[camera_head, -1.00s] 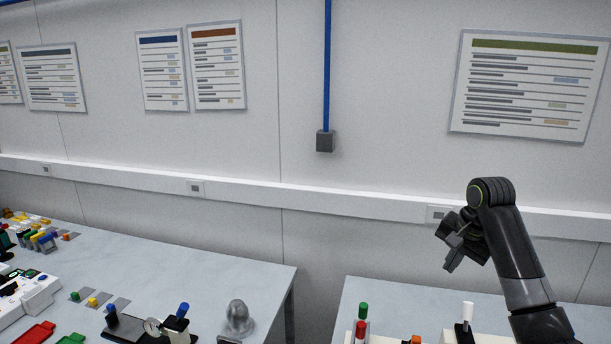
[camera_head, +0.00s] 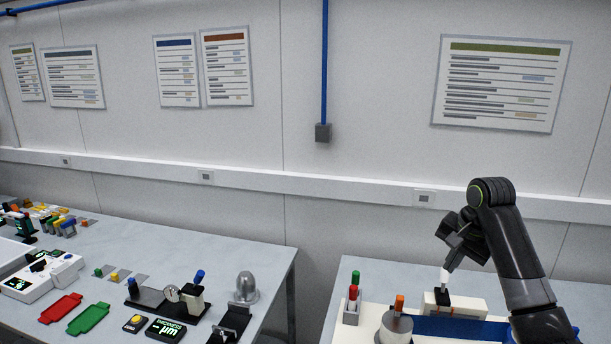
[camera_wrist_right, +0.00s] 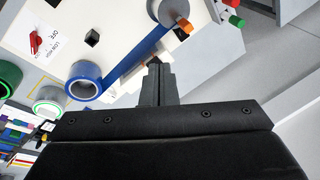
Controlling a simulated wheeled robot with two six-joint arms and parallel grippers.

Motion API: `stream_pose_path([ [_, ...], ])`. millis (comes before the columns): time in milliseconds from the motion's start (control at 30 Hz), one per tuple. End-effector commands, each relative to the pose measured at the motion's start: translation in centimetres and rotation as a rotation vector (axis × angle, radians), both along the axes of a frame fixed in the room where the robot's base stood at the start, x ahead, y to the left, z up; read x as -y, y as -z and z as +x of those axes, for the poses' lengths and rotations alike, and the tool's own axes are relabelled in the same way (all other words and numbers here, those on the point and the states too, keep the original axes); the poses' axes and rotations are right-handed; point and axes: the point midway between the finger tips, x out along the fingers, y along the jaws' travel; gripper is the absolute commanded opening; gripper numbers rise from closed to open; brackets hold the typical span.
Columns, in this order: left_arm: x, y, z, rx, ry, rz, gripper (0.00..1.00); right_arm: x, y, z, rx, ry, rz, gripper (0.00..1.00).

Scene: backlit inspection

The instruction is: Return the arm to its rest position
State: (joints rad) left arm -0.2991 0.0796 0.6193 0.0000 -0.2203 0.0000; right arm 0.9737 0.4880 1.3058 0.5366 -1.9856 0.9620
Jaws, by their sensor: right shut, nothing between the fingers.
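My right arm (camera_head: 515,255) comes in from the lower right in the head view, raised in front of the wall. Its right gripper (camera_head: 447,264) hangs over the right table, near a white-topped piece on a block. In the right wrist view the right gripper (camera_wrist_right: 156,66) has its fingers together, with nothing between them. My left arm and gripper are in neither view.
The right table (camera_head: 350,270) carries red and green pegs (camera_head: 354,284), a grey cylinder (camera_head: 396,328) and a blue tape roll (camera_wrist_right: 84,82). The left table (camera_head: 180,240) holds gauges, a red tray (camera_head: 60,308) and a green tray (camera_head: 88,318). A gap separates the tables.

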Motion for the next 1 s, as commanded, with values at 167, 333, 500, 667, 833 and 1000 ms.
stream_pose_path([
  [167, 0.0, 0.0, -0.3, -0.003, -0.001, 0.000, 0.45, -0.1, 1.9, -0.6, -0.003, -0.023, -0.015, 0.00],
  [333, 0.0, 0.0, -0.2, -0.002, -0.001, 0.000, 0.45, -0.1, 4.6, -1.6, -0.002, -0.063, -0.041, 0.00],
  [500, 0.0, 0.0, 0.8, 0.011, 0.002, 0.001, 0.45, -0.3, 7.9, -3.2, -0.003, -0.115, -0.072, 0.00],
  [667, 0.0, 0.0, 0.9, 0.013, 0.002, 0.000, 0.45, -0.5, 12.0, -5.6, -0.003, -0.180, -0.107, 0.00],
  [833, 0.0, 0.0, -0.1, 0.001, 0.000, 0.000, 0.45, -0.9, 17.7, -10.4, -0.002, -0.283, -0.156, 0.00],
  [1000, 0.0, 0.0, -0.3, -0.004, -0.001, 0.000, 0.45, -1.4, 22.7, -16.7, 0.006, -0.396, -0.207, 0.00],
])
